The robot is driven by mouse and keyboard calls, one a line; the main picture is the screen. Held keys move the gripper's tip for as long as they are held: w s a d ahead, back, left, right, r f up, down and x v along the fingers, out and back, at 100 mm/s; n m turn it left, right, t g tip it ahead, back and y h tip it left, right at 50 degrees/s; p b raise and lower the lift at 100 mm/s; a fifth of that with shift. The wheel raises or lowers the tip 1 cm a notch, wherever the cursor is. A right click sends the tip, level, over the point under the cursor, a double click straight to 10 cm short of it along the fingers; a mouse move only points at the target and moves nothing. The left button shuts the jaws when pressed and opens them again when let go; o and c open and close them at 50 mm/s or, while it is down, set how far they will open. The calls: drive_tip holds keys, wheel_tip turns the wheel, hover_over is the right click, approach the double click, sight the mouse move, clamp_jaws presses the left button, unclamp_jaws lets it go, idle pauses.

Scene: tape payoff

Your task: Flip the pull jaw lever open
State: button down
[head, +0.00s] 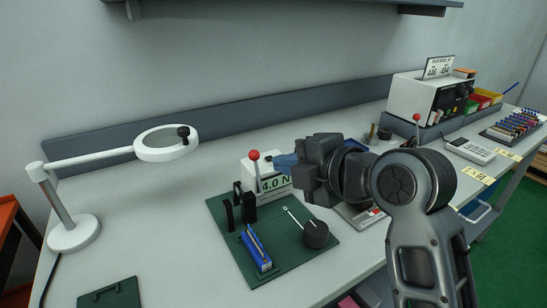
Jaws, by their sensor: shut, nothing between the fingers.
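A green baseplate (278,272) lies on the bench and bears a small pull tester. A red-knobbed lever (254,156) stands roughly upright at its back, in front of a white box with a green "4.0 N" display (275,184). A black jaw-like part (246,208) stands below the lever. I cannot tell for certain that this lever is the pull jaw lever. My gripper (283,161) is shut and empty, its blue fingertips pointing left, just right of the red knob. Whether they touch the lever is unclear. The gripper body hides part of the box.
A blue part (256,249) and a black dial knob (316,234) sit on the baseplate. A magnifier lamp (168,144) stands at the left. A white machine (423,97) with another red-knobbed lever (416,118) is at the back right.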

sight(256, 151)
drive_tip(key=shift+p+x, duration=0.3)
drive_tip(key=shift+x, duration=1.6)
drive_tip(key=shift+w+a+r+g+h+p, duration=0.2)
drive_tip(key=shift+w+r+g+h+p, duration=0.2)
drive_tip(key=shift+p, duration=0.55)
drive_tip(key=shift+w+a+r+g+h+p, duration=0.3)
drive_tip(key=shift+w+g+p, duration=0.2)
drive_tip(key=shift+p, duration=0.6)
drive_tip(key=shift+w+a+f+p, duration=0.1)
drive_tip(key=shift+w+a+p, duration=0.1)
drive_tip(key=shift+w+p, duration=0.1)
drive_tip(key=shift+w+a+f+g+b, duration=0.2)
drive_tip(key=shift+w+f+g+b, duration=0.15)
drive_tip(key=shift+b, duration=0.1)
drive_tip(key=shift+w+a, duration=0.1)
drive_tip(key=shift+a, duration=0.05)
drive_tip(key=shift+r, duration=0.1)
